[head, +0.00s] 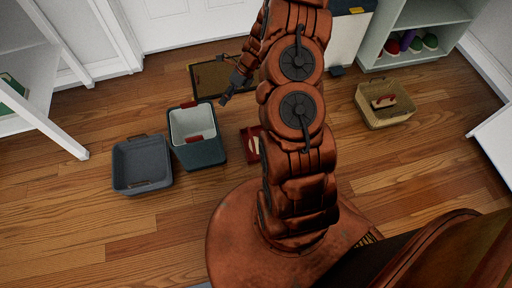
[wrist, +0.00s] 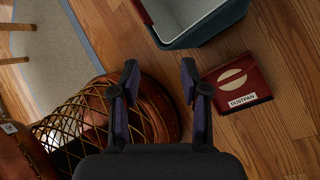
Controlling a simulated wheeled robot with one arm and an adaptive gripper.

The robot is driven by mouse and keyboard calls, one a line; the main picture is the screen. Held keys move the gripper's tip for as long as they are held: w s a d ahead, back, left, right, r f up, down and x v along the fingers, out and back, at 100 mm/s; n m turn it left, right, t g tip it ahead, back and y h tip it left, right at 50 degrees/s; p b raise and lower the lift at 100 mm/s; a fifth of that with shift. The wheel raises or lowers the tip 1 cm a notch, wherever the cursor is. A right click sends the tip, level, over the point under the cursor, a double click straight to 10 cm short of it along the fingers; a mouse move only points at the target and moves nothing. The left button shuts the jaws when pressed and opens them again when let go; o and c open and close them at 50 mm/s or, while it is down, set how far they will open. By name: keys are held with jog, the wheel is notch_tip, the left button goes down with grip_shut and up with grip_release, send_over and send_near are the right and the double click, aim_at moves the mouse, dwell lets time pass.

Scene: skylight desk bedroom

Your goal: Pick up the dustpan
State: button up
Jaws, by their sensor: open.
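The dustpan (wrist: 232,84) is dark red with a cream oval and a label reading "DUSTPAN". It lies on the wood floor to the right of my gripper in the wrist view. In the head view the dustpan (head: 250,142) is partly hidden behind my arm, just right of the teal bin. My gripper (wrist: 160,82) is open, with nothing between its fingers; the dustpan is outside the right finger. In the head view my gripper (head: 230,90) is above the floor, beyond the dustpan and near the brown mat.
The teal bin (head: 203,155) with a pale inside stands left of the dustpan; a grey-blue bin (head: 142,182) is farther left. A brown framed mat (head: 209,76) lies behind. A wicker basket (head: 388,118) holds a red-handled item at right. Floor between basket and my arm is clear.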

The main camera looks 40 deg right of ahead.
jog(key=s+d+f+m+t+b, duration=0.1)
jog(key=d+f+m+b, duration=0.4)
jog(key=f, duration=0.9)
jog(key=m+h+b, duration=0.1)
jog(key=m+b, duration=0.1)
jog(key=m, duration=0.3)
send_near(251, 135)
jog(key=s+x, duration=0.1)
jog(key=x, duration=0.2)
jog(key=shift+w+b+x, duration=0.2)
jog(key=shift+b+x, duration=0.65)
jog(key=shift+x, duration=1.15)
jog(key=shift+w+b+x, duration=0.15)
jog(key=shift+b+x, duration=0.7)
jog(key=shift+x, duration=1.15)
jog(key=shift+d, duration=0.2)
jog(key=shift+c, duration=0.2)
grip_shut()
